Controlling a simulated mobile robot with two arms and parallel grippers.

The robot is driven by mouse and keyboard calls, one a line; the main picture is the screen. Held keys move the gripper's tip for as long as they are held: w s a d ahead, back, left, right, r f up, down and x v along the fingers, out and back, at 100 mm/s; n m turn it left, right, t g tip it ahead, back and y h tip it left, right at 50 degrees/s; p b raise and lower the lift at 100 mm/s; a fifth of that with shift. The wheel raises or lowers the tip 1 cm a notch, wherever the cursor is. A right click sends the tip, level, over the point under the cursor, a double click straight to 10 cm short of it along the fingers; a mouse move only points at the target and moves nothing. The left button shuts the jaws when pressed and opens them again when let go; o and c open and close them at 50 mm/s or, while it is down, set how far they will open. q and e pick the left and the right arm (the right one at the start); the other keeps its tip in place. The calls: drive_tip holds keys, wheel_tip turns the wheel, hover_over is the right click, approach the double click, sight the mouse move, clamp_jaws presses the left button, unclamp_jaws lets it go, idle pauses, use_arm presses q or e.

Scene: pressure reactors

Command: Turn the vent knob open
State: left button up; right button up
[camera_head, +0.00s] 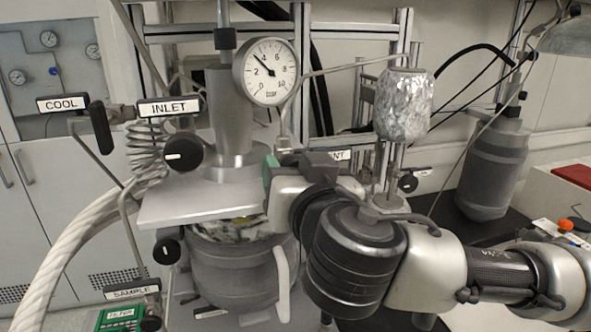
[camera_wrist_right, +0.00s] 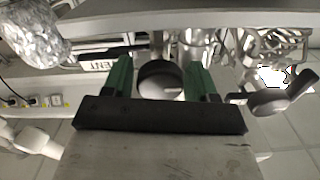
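The vent knob (camera_wrist_right: 161,80) is a round black knob in the right wrist view, below the shelf edge. The VENT label (camera_wrist_right: 104,64) shows upside down to its left. My right gripper (camera_wrist_right: 160,78) has its two green fingers spread, one on each side of the knob. The knob sits between the fingertips; I cannot tell whether they touch it. In the head view my right gripper (camera_head: 268,172) reaches in from the right at the reactor's front. It hides the knob and part of the VENT label (camera_head: 339,155). My left gripper is not in view.
The pressure gauge (camera_head: 267,71) stands above the reactor vessel (camera_head: 230,270). The INLET knob (camera_head: 183,154) is left of my gripper, with the SAMPLE knob (camera_head: 167,251) lower down. A foil-wrapped flask (camera_head: 403,103) stands behind my right arm. A dark cylinder (camera_head: 492,170) stands at right.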

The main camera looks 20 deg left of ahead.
drive_tip(key=c, duration=0.6)
drive_tip(key=shift+f+n+b, duration=0.25)
drive_tip(key=shift+n+b, duration=0.05)
drive_tip(key=shift+b, duration=0.55)
drive_tip(key=n+b, duration=0.1)
drive_tip(key=b, duration=0.2)
drive_tip(key=shift+f+n, duration=0.1)
drive_tip(key=shift+n, duration=0.3)
drive_tip(key=shift+n+b, duration=0.8)
drive_tip(key=n, duration=0.2)
drive_tip(key=shift+r+n+b, duration=0.25)
drive_tip(key=shift+n+b, duration=0.15)
drive_tip(key=n, duration=0.3)
drive_tip(key=shift+n+b, duration=0.3)
drive_tip(key=shift+b, duration=0.05)
drive_tip(key=n, duration=0.3)
drive_tip(key=shift+r+n, duration=0.1)
drive_tip(key=shift+n, duration=0.2)
drive_tip(key=shift+n+b, duration=0.3)
drive_tip(key=shift+n, duration=1.6)
